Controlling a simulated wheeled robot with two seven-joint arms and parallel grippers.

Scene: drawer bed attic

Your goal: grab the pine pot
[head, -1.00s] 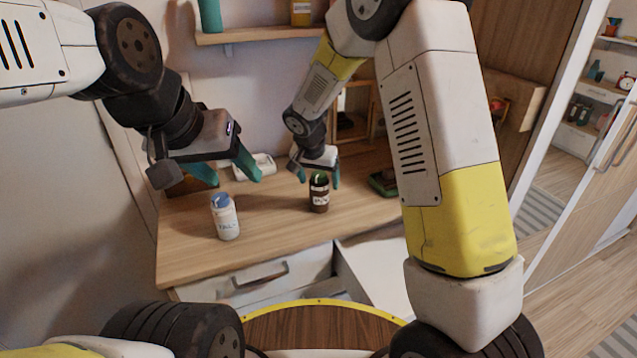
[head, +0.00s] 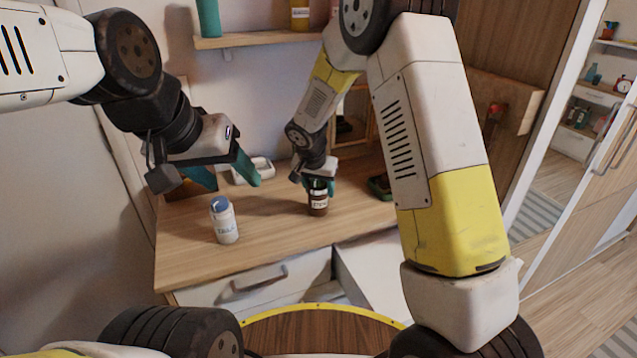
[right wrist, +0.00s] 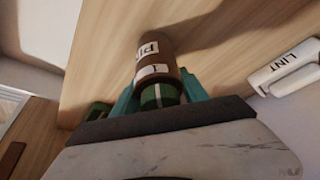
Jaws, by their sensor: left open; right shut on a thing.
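The pine pot (head: 318,201) is a dark brown jar with a white label and a green top, standing upright on the wooden desktop. My right gripper (head: 317,183) is shut on the upper part of it from above. In the right wrist view, the pot (right wrist: 155,55) shows between the teal fingers (right wrist: 163,97), with part of its lettering readable as "PI". My left gripper (head: 228,174) is open and empty, above the desk at the left.
A white bottle with a blue cap (head: 225,222) stands left of the pot. A white case marked LINT (right wrist: 285,68) lies behind, and a dark green tray (head: 380,187) is to the right. A wall shelf (head: 265,38) hangs above. The drawer (head: 255,285) is below the desktop.

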